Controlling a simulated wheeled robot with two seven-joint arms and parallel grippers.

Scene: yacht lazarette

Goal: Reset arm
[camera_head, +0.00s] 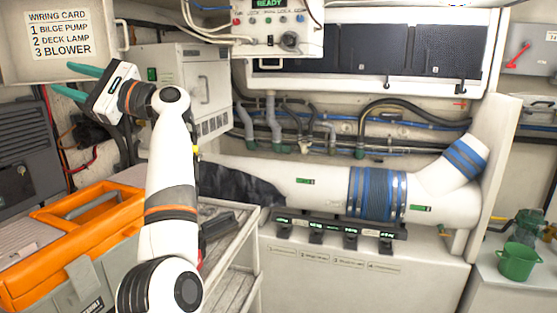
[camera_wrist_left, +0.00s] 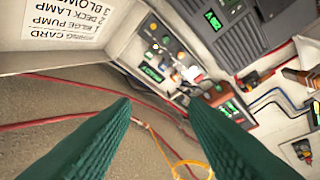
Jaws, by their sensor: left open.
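My left arm rises from the bottom of the head view, and its gripper (camera_head: 61,79) points left in front of the cabinet below the wiring card (camera_head: 60,34). Its two teal fingers are apart with nothing between them. In the left wrist view the green fingers of the left gripper (camera_wrist_left: 158,103) are spread, and the wiring card (camera_wrist_left: 68,18) shows upside down at the top left. My right gripper is in neither view.
An orange and grey toolbox (camera_head: 88,218) stands at the lower left beside my arm. A white duct with a blue hose section (camera_head: 377,194) crosses the middle. A control box (camera_head: 282,30) hangs at the top. A green pot (camera_head: 516,262) stands at the right. Red cables (camera_wrist_left: 60,121) run behind the fingers.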

